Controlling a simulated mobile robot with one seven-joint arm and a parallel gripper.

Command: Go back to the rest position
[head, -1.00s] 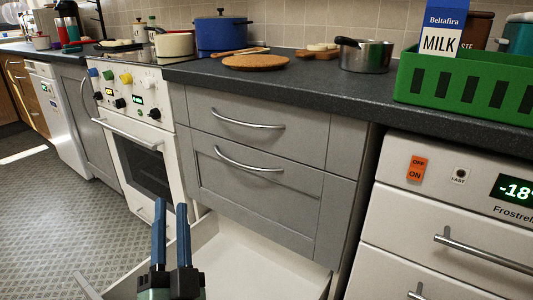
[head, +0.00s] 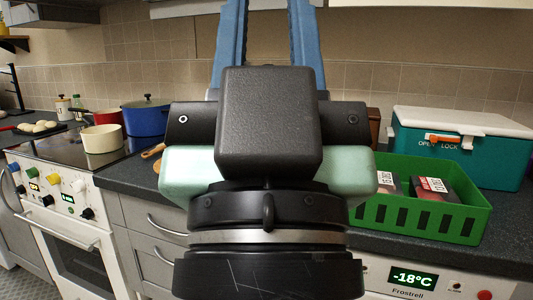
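My gripper (head: 268,40) is raised close in front of the head camera and fills the middle of the picture. Its two blue fingers point up and stand apart, with bare tiled wall showing between them. The gripper is empty. The fingertips run to the top edge of the picture. My gripper and wrist hide the middle of the worktop and much of the grey drawer unit.
A green basket (head: 450,222) with dark packages (head: 433,189) stands on the worktop at right, before a teal cool box (head: 460,150). At left are a cream pot (head: 101,138), a blue pot (head: 146,118) and the stove (head: 75,225).

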